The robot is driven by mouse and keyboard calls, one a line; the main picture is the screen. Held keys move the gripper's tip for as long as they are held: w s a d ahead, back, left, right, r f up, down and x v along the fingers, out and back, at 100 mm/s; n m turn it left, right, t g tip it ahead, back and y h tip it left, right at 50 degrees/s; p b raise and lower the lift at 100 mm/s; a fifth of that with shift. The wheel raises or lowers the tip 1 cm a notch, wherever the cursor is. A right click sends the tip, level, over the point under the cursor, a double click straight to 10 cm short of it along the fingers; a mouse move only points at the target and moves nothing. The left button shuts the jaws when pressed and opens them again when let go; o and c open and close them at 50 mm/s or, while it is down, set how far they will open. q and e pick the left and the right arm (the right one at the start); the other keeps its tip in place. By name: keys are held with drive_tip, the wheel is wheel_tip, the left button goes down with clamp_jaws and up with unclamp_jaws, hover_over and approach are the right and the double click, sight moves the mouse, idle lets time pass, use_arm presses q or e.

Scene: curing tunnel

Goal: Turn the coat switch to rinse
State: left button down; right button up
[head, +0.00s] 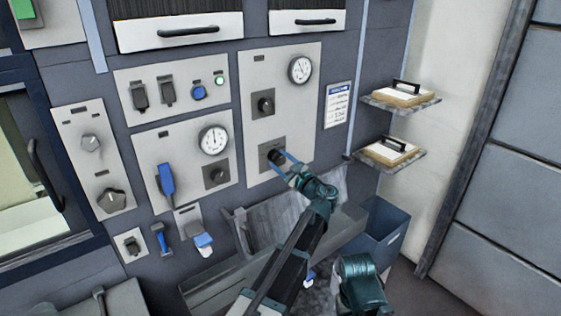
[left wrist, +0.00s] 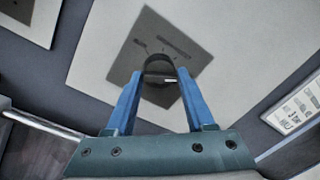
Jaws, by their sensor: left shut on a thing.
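A black rotary switch (head: 274,156) sits on a dark square plate (head: 264,165) low on the tall light panel. My left gripper (head: 283,160) is shut on its knob. In the left wrist view, the blue fingers of the left gripper (left wrist: 158,77) stand on either side of the knob (left wrist: 157,66). A short white mark shows on the knob and points toward the right finger. The lettering on the plate (left wrist: 185,48) is too small to read, so I cannot tell which position is set.
Above the switch are a similar black switch (head: 263,103) and a round gauge (head: 300,69). Two shelves (head: 418,158) with handled blocks stick out at the right. A grey trough (head: 340,232) and a blue bin (head: 388,228) lie below.

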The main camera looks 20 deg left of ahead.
use_arm(q)
drive_tip(key=shift+s+f+m, duration=0.1)
drive_tip(key=shift+f+m, duration=0.05)
drive_tip(key=shift+m, duration=0.55)
drive_tip(key=shift+c, duration=1.4)
unclamp_jaws()
